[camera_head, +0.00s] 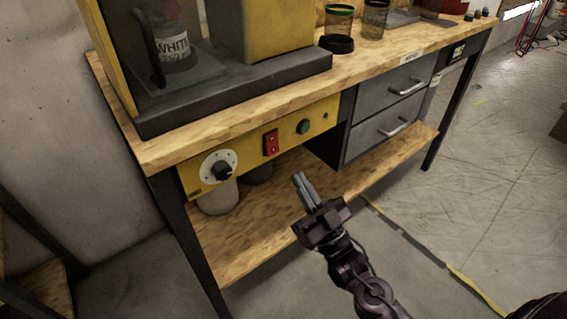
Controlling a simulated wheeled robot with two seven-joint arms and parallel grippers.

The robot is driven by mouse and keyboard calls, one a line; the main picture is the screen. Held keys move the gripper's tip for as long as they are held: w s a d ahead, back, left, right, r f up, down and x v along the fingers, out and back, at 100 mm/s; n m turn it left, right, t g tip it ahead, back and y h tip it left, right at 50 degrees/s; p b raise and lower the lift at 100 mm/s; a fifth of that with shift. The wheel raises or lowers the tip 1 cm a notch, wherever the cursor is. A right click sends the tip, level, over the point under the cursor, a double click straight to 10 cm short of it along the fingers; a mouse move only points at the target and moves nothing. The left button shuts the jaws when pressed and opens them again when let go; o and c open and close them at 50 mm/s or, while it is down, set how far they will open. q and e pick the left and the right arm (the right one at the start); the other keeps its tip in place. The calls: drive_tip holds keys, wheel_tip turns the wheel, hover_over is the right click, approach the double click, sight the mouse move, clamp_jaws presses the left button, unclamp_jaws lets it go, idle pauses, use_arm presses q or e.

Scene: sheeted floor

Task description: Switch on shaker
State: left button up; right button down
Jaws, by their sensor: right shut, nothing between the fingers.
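The shaker (275,76) is a yellow and dark grey machine on the wooden workbench, at the upper left. A container labelled "WHITE" (175,45) stands inside it. Its yellow control panel (240,160) hangs under the bench top. The panel carries a black dial (222,170), a red rocker switch (271,142) and a round green button (303,127). My right gripper (300,179) is shut and empty. It points up toward the panel and appears below and apart from the green button and red switch. My left gripper is not in view.
The workbench (225,109) has grey drawers (388,110) to the right of the panel and a lower wooden shelf (245,243). Pots stand on that shelf. Jars (338,22) stand on the bench top. The floor (475,190) at right is mostly clear.

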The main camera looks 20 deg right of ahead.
sight(274, 149)
drive_tip(key=w, duration=0.1)
drive_tip(key=w+a+r, duration=0.1)
drive_tip(key=w, duration=0.3)
drive_tip(key=shift+a+r, duration=0.15)
drive_tip(key=shift+a, duration=0.25)
drive_tip(key=shift+w+a+b, duration=0.15)
drive_tip(key=shift+w+b, duration=0.15)
drive_tip(key=shift+w, duration=0.1)
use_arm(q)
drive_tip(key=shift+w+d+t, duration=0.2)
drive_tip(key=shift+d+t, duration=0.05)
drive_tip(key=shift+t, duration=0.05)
use_arm(e)
drive_tip(key=shift+w+a+f+t+b, duration=0.1)
drive_tip(key=shift+w+f+t+b, duration=0.15)
drive_tip(key=shift+b, duration=0.6)
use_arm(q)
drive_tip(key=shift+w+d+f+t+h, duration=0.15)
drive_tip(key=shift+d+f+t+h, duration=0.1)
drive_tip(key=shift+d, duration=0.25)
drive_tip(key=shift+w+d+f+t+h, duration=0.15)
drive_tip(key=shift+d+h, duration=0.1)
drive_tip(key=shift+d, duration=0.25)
use_arm(e)
drive_tip(key=shift+r, duration=0.1)
